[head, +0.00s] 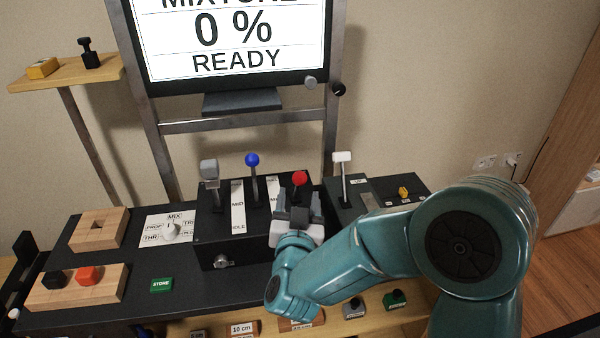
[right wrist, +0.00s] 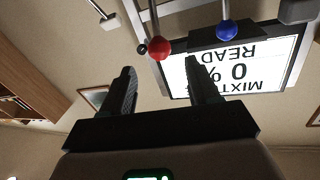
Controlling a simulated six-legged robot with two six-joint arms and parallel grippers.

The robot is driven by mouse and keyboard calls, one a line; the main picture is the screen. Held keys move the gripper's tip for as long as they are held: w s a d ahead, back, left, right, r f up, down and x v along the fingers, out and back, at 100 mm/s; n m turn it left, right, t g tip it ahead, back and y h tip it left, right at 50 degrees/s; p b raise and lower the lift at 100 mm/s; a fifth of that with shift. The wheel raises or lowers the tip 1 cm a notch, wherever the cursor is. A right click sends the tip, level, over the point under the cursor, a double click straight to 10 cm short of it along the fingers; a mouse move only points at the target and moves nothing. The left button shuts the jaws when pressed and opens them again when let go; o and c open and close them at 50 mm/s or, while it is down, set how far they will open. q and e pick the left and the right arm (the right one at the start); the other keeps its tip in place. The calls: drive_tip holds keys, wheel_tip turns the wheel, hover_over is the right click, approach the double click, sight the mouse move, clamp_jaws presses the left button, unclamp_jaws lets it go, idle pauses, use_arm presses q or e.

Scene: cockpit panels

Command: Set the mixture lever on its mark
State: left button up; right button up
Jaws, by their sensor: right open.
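The mixture lever shows as a red ball knob (head: 299,178) on the right side of the black lever box (head: 221,226). In the right wrist view the red knob (right wrist: 159,47) hangs on its metal stem, ahead of the fingers and between their directions. My right gripper (head: 298,205) is just in front of and below the red knob; its open fingers (right wrist: 160,80) are empty and apart from it. The screen (head: 232,40) reads MIXTURE, 0 % and READY. The arm and gripper hide the lever's lower stem and part of its scale. My left gripper is not in view.
A blue-knobbed lever (head: 252,160) and a grey-handled lever (head: 209,170) stand left of the red one. A white-handled lever (head: 342,158) stands to the right.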

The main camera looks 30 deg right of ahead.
sight(299, 183)
drive_tip(key=p+x, duration=0.1)
drive_tip(key=x, duration=0.7)
